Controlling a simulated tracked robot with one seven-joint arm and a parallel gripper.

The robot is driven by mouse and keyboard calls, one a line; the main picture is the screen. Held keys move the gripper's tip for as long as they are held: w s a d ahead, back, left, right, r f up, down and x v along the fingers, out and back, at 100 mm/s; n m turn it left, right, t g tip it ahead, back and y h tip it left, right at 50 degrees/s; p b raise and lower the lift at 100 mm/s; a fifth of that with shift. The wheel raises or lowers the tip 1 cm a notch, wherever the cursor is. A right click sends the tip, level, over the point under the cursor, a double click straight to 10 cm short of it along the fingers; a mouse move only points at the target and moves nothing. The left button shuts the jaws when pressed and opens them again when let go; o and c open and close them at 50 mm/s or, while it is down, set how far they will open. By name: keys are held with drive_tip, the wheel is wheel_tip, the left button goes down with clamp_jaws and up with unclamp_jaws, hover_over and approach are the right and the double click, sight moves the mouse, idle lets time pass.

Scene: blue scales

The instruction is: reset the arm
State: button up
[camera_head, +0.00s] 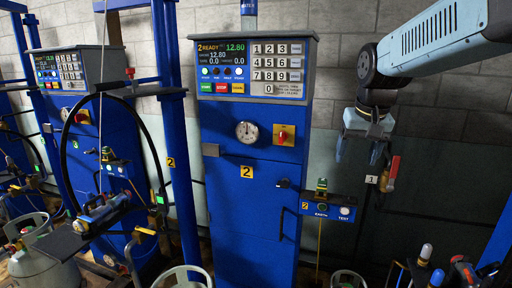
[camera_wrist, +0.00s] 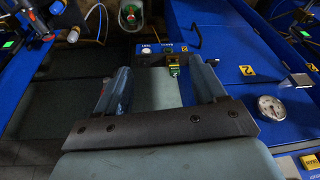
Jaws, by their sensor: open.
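My gripper (camera_head: 360,151) hangs at the upper right of the head view, at the end of my raised grey-blue arm. Its fingers point down and stand apart, with nothing seen between them. It is to the right of the blue scale cabinet (camera_head: 253,205) marked 2 and above the small shelf with the EARTH and TEST labels (camera_head: 328,210). In the wrist view my gripper (camera_wrist: 162,75) shows two spread fingers, with the green-and-brass clamp (camera_wrist: 174,66) on that shelf seen beyond them.
A red-handled valve (camera_head: 390,174) is on the wall just right of my gripper. A second blue scale (camera_head: 75,85) stands at the left with a black hose loop. Gas cylinders (camera_head: 45,262) stand low at the left. Bottles (camera_head: 424,254) stand at the lower right.

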drive_tip(key=s+f+n+t, duration=0.1)
drive_tip(key=s+f+t, duration=0.1)
drive_tip(key=s, duration=1.2)
drive_tip(key=shift+f, duration=0.65)
drive_tip(key=shift+c, duration=0.4)
